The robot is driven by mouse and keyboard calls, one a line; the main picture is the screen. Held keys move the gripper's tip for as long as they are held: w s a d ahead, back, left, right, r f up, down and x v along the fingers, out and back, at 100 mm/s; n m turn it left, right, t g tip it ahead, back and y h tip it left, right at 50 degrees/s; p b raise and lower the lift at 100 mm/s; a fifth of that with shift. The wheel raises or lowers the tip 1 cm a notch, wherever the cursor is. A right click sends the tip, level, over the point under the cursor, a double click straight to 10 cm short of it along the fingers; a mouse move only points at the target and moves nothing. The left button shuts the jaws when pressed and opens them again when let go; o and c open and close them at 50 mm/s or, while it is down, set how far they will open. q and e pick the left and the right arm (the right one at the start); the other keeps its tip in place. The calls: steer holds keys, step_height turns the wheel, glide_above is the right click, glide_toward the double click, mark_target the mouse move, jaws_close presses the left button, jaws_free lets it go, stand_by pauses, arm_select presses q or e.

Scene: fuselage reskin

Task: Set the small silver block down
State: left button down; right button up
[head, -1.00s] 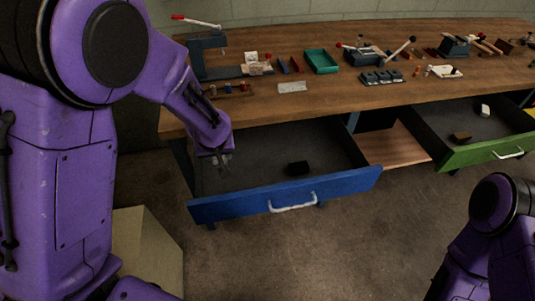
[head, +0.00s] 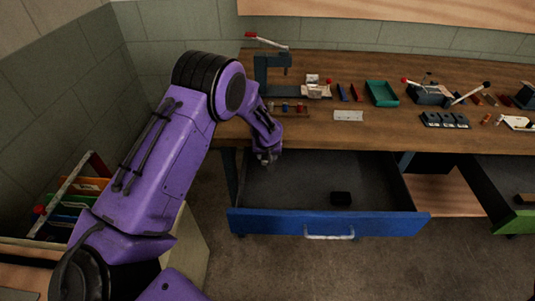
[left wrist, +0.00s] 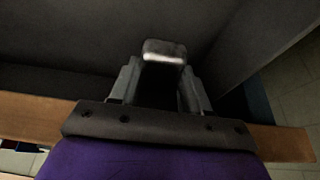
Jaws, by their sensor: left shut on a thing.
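The small silver block (left wrist: 165,50) is between the fingertips of my left gripper (left wrist: 163,70) in the left wrist view, and the gripper is shut on it. In the head view my left gripper (head: 268,157) points down over the left end of the open blue drawer (head: 330,222). The block is too small to make out there. The wrist view shows the drawer's dark inside (left wrist: 60,48) around the gripper. I cannot tell how far the block is above the drawer floor. My right gripper is not in view.
The workbench (head: 330,130) above holds a press (head: 272,75), a green tray (head: 381,93) and a white plate (head: 348,115). An open green drawer (head: 515,222) is at right.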

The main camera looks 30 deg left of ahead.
arm_select(q)
steer(key=shift+d+r, duration=0.1)
steer(key=shift+f, duration=0.25)
steer(key=shift+s+f+b, duration=0.2)
steer(key=shift+f+b, duration=0.05)
steer(key=shift+b, duration=0.05)
steer(key=c, duration=0.8)
jaws_free()
steer(key=shift+s+d+f, duration=0.1)
steer(key=shift+o, duration=1.4)
steer(key=shift+s, duration=0.1)
steer(key=w+v, duration=0.1)
steer(key=v, duration=1.1)
steer(key=shift+s+r, duration=0.15)
steer(key=shift+r, duration=0.45)
